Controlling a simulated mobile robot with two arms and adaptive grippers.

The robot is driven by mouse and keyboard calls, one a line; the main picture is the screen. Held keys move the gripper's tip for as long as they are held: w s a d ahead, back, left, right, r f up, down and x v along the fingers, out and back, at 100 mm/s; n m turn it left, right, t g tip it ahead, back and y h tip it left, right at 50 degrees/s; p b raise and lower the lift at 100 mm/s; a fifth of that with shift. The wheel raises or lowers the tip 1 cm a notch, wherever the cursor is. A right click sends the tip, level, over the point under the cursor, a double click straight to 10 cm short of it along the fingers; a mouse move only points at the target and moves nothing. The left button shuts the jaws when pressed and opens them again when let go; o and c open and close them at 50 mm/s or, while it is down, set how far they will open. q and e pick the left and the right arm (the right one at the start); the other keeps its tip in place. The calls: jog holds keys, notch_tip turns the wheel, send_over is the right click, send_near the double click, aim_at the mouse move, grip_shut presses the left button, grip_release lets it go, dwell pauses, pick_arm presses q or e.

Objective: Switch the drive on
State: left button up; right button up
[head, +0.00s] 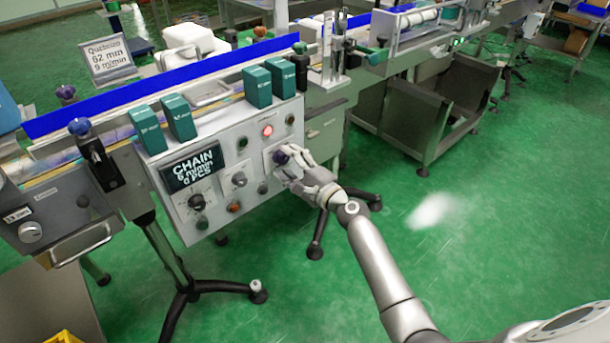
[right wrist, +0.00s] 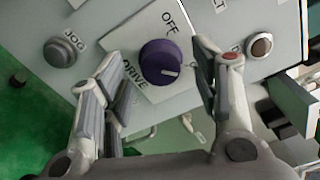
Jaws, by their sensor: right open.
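The control panel (head: 226,178) has a display (head: 191,169) reading "CHAIN", "6 m/min" and "0 PCS". The purple rotary drive knob (right wrist: 160,62) sits on a white plate marked "OFF" and "DRIVE" in the right wrist view. A short pale mark on the knob points to the picture's right, neither straight at "OFF" nor at "DRIVE". In the head view the knob (head: 281,156) is at the panel's right side. My right gripper (head: 284,163) is open at the knob; its fingers (right wrist: 160,88) stand on either side of it, apparently not touching. My left gripper is not in view.
A red lamp (head: 267,130) glows above the knob. A grey JOG button (right wrist: 65,48) and a brownish button (right wrist: 259,46) flank the knob plate. Several green boxes (head: 257,87) stand along the panel's top. A grey cart (head: 420,120) is to the right; green floor lies clear in front.

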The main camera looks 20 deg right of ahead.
jog(key=v, duration=1)
jog(key=shift+s, duration=0.4)
jog(key=shift+d, duration=0.15)
